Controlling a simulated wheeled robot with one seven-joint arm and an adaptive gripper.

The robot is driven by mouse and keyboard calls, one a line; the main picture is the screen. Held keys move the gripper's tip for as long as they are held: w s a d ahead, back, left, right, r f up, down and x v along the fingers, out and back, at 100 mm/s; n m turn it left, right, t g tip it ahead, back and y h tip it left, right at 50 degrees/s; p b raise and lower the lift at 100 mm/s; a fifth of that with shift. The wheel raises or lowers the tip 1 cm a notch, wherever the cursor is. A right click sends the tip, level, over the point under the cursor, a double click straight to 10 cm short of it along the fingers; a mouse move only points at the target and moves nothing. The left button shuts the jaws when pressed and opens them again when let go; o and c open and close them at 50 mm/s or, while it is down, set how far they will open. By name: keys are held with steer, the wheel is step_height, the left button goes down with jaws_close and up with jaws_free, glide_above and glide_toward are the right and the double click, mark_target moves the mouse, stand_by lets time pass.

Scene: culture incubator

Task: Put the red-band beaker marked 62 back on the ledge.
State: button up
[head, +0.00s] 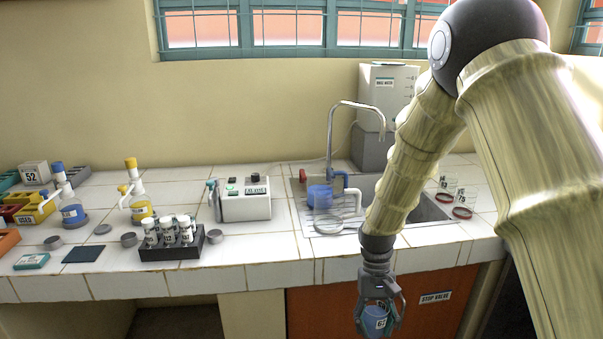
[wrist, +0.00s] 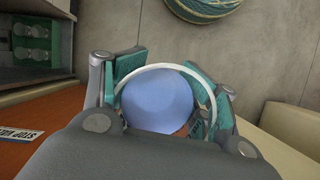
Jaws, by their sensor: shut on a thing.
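My gripper (head: 380,304) is shut on a beaker (head: 374,325) and holds it in front of the counter, below its front edge. The beaker has a white label beginning with 6; its second digit is not clear. In the wrist view the beaker (wrist: 157,101) shows a pale round rim and blue contents between the two green-padded fingers. A small reddish patch shows low inside the rim, but I cannot make out a full band. Two clear beakers with red bands stand right of the sink, one behind (head: 446,190) and one nearer (head: 463,205).
A tube rack (head: 180,248), a white device (head: 243,201) and bottles stand left. An orange cabinet front (head: 330,312) with a stop valve sign (head: 435,297) is below.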

steer(key=shift+s+r+p, duration=0.2)
steer(key=shift+p, duration=1.05)
steer(key=s+p, duration=0.1)
steer(key=p, duration=0.5)
steer(key=shift+s, duration=0.2)
steer(key=shift+s+f+p, duration=0.25)
steer(key=shift+s+p, duration=0.15)
steer(key=shift+p, duration=0.7)
steer(key=shift+s+f, duration=0.1)
steer(key=shift+f, duration=0.1)
